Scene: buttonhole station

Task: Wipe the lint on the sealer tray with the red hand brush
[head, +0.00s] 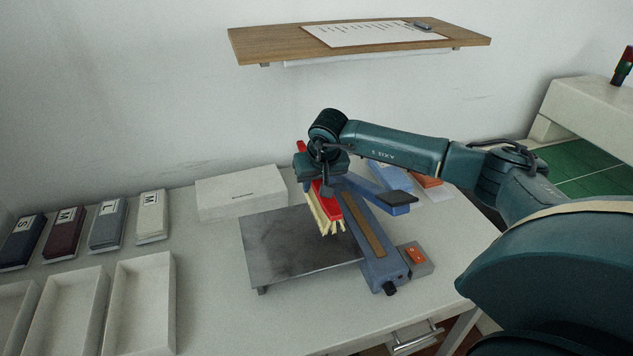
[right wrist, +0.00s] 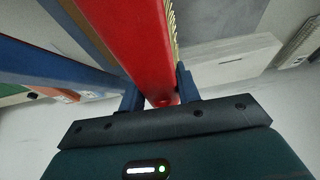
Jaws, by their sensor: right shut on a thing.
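The red hand brush (head: 325,203) has a red back and pale bristles. My right gripper (head: 318,172) is shut on it, and the bristles hang down over the right part of the sealer tray. The brush also shows in the right wrist view (right wrist: 130,45), between the two fingers (right wrist: 158,95). The sealer tray (head: 285,245) is a dark grey metal plate to the left of the blue sealer (head: 375,240). I cannot make out separate lint on the tray; its surface looks mottled. I cannot tell whether the bristles touch it. My left gripper is not in view.
A white box (head: 240,193) stands behind the tray. Several folded packs (head: 108,226) and open bins (head: 140,300) are at the left. The sealer's raised arm (head: 385,195) is close to the right of my gripper. A wooden shelf (head: 270,42) with a paper hangs above.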

